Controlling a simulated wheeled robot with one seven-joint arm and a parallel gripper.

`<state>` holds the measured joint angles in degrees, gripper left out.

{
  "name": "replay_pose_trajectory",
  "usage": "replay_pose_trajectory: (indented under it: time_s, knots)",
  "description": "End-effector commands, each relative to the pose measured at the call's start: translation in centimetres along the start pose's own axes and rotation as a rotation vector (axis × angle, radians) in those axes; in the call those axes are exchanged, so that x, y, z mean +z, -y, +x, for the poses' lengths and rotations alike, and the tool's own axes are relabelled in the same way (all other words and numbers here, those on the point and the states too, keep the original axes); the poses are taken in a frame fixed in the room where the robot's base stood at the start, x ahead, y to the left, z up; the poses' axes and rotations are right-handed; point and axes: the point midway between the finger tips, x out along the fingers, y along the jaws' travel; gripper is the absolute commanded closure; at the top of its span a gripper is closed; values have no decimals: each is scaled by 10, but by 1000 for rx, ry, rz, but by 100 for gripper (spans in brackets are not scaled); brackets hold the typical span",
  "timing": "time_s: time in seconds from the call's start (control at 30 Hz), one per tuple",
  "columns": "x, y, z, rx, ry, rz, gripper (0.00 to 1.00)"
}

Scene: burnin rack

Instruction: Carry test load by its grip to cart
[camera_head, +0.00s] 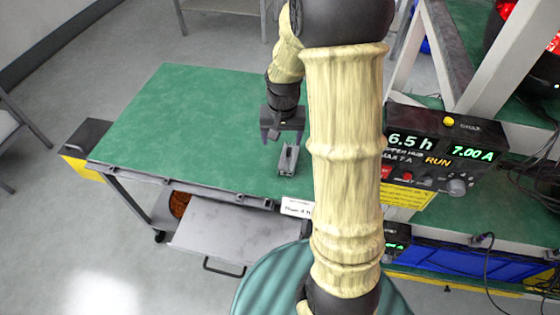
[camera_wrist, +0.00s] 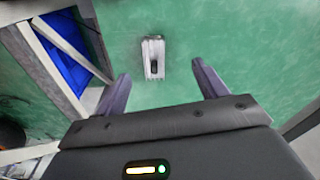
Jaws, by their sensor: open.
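The test load (camera_head: 288,158), a small grey ribbed metal block with a dark grip on top, stands on the green top of the cart (camera_head: 190,115). In the wrist view the test load (camera_wrist: 153,55) lies beyond the fingertips, between their lines, touching neither. My gripper (camera_head: 283,136) is open and empty, just behind the block in the head view. Both fingers of my gripper (camera_wrist: 160,75) show spread apart in the wrist view. The gap in height between fingers and block is hard to tell.
A power supply (camera_head: 432,150) with lit displays stands on the rack (camera_head: 495,75) at right. A white label (camera_head: 297,207) is on the cart's front edge. A grey drawer or shelf (camera_head: 225,232) sits below. The green top left of the block is clear.

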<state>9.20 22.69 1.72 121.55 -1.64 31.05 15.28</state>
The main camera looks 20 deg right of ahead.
Motion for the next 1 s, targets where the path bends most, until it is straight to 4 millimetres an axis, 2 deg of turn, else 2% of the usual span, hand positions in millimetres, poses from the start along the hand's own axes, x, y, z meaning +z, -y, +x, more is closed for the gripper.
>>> replay_pose_trajectory:
  time_s: [0.03, 0.2, 0.3, 0.4, 0.5, 0.77, 0.9, 1.0]
  knots:
    - [18, 4, -12, -6, -21, -50, 29]
    - [76, 10, -38, -26, -86, -216, 29]
    - [106, 10, -46, -35, -119, -301, 29]
    - [125, 9, -50, -40, -139, -356, 29]
    - [132, 8, -51, -42, -147, -376, 29]
    - [132, 8, -52, -42, -146, -375, 29]
    - [130, 9, -67, -42, -146, -375, 29]
    - [130, 9, -68, -42, -146, -374, 29]
